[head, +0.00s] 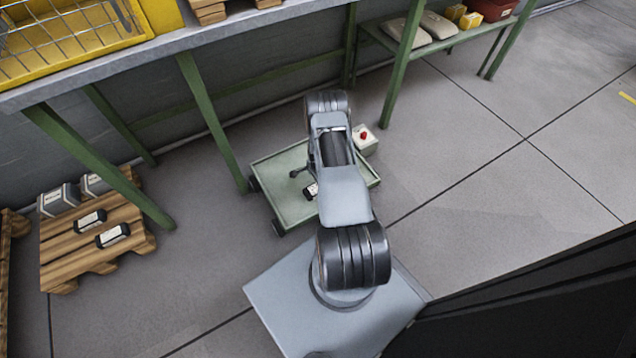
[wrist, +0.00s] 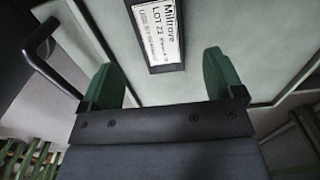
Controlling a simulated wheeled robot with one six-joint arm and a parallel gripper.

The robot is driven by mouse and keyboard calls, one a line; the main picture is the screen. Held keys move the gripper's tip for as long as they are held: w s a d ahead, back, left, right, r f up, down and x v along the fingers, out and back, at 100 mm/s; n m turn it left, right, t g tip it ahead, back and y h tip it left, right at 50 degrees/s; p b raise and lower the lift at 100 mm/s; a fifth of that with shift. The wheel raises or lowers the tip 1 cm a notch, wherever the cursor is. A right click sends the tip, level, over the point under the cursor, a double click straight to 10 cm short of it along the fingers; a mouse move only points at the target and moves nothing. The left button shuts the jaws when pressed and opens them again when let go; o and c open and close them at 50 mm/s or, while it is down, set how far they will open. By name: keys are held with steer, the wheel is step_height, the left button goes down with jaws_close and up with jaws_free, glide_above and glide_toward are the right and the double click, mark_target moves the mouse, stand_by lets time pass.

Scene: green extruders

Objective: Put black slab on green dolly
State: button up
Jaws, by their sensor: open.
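The green dolly (head: 275,172) stands on the floor below my arm, and its pale green deck (wrist: 220,30) fills much of the wrist view. One black slab (head: 311,191) with a white label lies on the deck, partly hidden by my arm. In the wrist view this slab (wrist: 155,35) reads "Miltrove LOT Z2" and lies just beyond the fingertips. My gripper (wrist: 160,75) is open, its two green fingers apart with nothing gripped. My arm hides it in the head view. Two more black slabs (head: 90,221) (head: 112,235) with white labels lie on a wooden pallet at left.
The wooden pallet (head: 70,250) also carries grey boxes (head: 58,199). A pale box with a red button (head: 364,138) is at the dolly's far right corner. Green bench legs (head: 212,125) stand close behind the dolly. The floor (head: 490,210) at right is clear.

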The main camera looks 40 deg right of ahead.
steer(key=w+a+r+n, duration=0.1)
steer(key=a+r+n, duration=0.25)
steer(key=r, duration=0.75)
steer(key=w+a+r+n+t+p, duration=0.1)
steer(key=a+r+n, duration=0.25)
steer(key=r, duration=0.85)
steer(key=w+a+r+n, duration=0.15)
steer(key=a+r, duration=0.25)
steer(key=r, duration=0.7)
steer(key=s+a+r+n+t, duration=0.1)
steer(key=s+a+r+n, duration=0.4)
steer(key=s+a+r, duration=0.1)
steer(key=s+a+r+n, duration=0.6)
steer(key=s+r, duration=0.2)
steer(key=s, duration=0.3)
steer(key=shift+s+r+t, duration=0.25)
steer(key=shift+r+t, duration=0.05)
steer(key=shift+t, duration=0.1)
